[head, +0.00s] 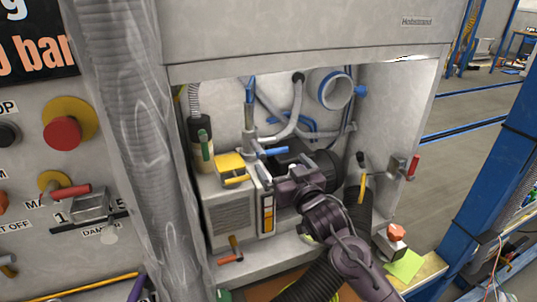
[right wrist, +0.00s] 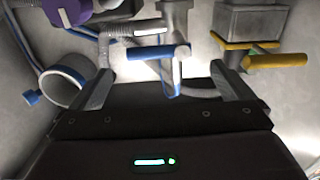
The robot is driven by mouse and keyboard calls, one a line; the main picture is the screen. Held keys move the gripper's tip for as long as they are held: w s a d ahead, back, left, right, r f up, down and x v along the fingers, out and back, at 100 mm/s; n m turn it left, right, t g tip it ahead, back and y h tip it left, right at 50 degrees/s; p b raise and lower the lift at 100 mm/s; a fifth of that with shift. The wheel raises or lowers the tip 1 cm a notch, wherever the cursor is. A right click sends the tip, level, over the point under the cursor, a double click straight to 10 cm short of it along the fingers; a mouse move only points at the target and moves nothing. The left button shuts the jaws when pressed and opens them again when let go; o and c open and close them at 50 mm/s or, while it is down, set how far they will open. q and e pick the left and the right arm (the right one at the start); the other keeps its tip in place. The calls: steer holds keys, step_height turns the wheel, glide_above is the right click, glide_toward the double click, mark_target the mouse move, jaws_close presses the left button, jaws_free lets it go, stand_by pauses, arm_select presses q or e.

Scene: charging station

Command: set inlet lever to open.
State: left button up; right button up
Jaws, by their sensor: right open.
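No label readable here marks which lever is the inlet lever. A blue-handled lever (head: 272,152) sits on a grey vertical pipe inside the cabinet, and it also shows in the right wrist view (right wrist: 158,53), lying crosswise. A yellow lever (head: 236,180) sits on a box to its left; it also shows in the right wrist view (right wrist: 275,60). My right gripper (head: 273,178) is just below the blue lever in the head view. In the right wrist view its fingers (right wrist: 163,85) are spread and empty, with the blue lever beyond them, between the fingertips. My left gripper is out of view.
A blue-rimmed round port (head: 331,89) is at the back wall. A red-handled lever (head: 413,167) is on the right wall. A grey louvred box (head: 232,218) stands left of my gripper. The cabinet's side walls and top edge (head: 300,67) enclose the space.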

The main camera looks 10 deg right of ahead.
mark_target(274, 153)
steer(key=w, duration=0.4)
steer(key=w+a, duration=0.1)
steer(key=w, duration=0.1)
steer(key=shift+p, duration=0.4)
steer(key=shift+w+a, duration=0.15)
steer(key=shift+w, duration=0.55)
steer(key=shift+c, duration=0.4)
steer(key=c, duration=1.3)
